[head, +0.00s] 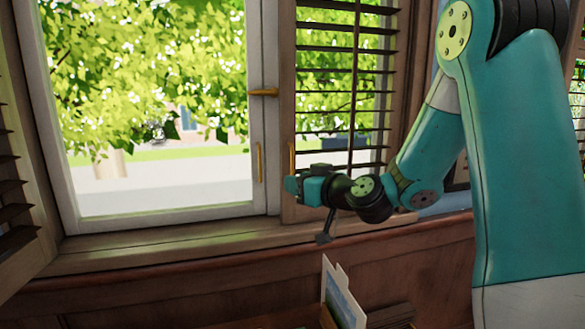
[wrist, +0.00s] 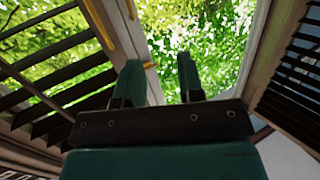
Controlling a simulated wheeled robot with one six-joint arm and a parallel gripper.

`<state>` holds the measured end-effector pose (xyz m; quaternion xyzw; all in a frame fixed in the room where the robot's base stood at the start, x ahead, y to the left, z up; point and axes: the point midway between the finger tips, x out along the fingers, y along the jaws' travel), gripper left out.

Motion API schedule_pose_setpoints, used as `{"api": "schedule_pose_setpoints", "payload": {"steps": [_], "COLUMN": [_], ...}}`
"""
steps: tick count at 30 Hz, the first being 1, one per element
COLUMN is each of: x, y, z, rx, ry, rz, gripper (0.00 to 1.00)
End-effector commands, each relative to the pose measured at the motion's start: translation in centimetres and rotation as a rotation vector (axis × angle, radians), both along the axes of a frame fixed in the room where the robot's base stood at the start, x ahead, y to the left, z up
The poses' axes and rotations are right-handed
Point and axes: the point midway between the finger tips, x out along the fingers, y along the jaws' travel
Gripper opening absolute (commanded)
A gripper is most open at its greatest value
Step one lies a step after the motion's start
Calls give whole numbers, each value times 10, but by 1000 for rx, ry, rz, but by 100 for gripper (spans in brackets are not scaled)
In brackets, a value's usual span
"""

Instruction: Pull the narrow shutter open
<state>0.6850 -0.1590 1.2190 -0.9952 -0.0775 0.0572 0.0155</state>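A wooden slatted shutter (head: 287,208) stands right of the bright window in the head view. Its slim upright brass handle (head: 292,159) is on its left edge. In the wrist view this shutter (wrist: 60,62) is on the left, with its brass handle (wrist: 97,25) near the top. My gripper (head: 292,185) is in front of the shutter's lower left part, just below the handle. In the wrist view my gripper (wrist: 160,80) is open, with nothing between its two teal fingers. The handle appears beyond and left of the fingers, apart from them.
The white window frame (head: 265,190) has its own brass handle (head: 258,162) and a latch (head: 263,92). Another slatted shutter (head: 18,190) stands at far left. The wooden sill (head: 160,243) runs below. A pale upright card-like object (head: 343,295) stands under my gripper.

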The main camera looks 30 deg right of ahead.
Motion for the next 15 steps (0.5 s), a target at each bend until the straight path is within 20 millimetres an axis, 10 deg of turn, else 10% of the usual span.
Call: {"api": "schedule_pose_setpoints", "payload": {"steps": [6,15], "x": [3,45], "y": [-73,-78], "z": [-4,4], "rx": [-29,-33], "ry": [-107,-111], "rz": [-229,-237], "gripper": [35,35]}}
